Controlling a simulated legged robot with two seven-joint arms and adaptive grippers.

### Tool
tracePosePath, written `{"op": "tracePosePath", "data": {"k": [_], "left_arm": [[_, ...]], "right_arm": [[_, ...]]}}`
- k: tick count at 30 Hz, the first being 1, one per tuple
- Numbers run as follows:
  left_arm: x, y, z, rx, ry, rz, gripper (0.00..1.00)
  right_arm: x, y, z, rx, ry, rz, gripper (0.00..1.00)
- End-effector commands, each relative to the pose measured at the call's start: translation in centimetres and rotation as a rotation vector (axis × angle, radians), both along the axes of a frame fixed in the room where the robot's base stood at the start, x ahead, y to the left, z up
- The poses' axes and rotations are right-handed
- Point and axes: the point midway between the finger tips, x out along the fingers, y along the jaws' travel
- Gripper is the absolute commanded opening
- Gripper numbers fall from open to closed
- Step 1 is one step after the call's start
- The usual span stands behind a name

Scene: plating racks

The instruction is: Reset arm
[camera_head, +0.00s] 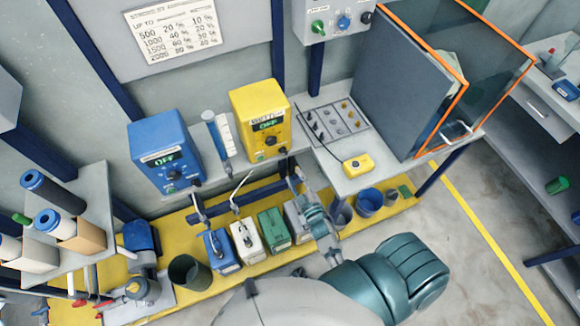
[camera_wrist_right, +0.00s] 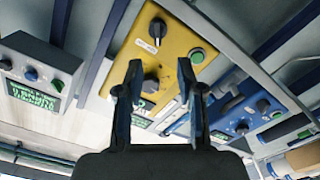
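My right gripper (camera_head: 294,180) is in front of and below the yellow power unit (camera_head: 258,100), whose display reads OFF. In the right wrist view the two dark fingers of my right gripper (camera_wrist_right: 160,75) stand apart with nothing held. Beyond them is the face of a yellow box (camera_wrist_right: 178,50) with dark knobs and a green button. A dark knob (camera_wrist_right: 151,82) shows between the fingers, apparently behind them. My right arm (camera_head: 380,285) reaches in from the lower right. My left gripper is not in view.
A blue unit (camera_head: 160,150) hangs left of the yellow one. An orange-edged glass enclosure (camera_head: 475,75) stands right.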

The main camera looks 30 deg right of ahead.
Motion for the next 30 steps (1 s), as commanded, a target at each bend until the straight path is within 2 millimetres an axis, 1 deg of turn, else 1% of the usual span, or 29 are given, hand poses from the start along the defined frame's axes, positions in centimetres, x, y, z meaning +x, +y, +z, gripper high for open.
{"op": "tracePosePath", "data": {"k": [2,6,21,23,25,26,29,30], "left_arm": [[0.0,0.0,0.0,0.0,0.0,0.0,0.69],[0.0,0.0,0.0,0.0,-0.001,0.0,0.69],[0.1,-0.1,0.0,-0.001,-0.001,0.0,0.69],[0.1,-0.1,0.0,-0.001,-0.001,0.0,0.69],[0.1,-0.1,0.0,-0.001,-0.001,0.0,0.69],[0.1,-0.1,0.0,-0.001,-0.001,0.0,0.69],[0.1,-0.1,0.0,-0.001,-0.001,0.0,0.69],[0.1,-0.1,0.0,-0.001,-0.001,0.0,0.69]], "right_arm": [[-0.9,0.1,-0.1,0.001,0.002,0.0,0.38],[-1.5,0.1,0.0,0.0,-0.001,-0.001,0.38],[-1.5,0.1,0.0,0.0,0.0,0.0,0.38],[-1.5,0.1,-0.3,0.003,0.005,0.001,0.38],[-1.7,0.4,-1.6,0.02,0.035,0.003,0.38],[-1.8,0.6,-2.6,0.031,0.057,0.007,0.38],[-2.8,1.6,-7.9,0.092,0.176,0.015,0.38],[-3.6,2.2,-10.7,0.125,0.24,0.019,0.38]]}}
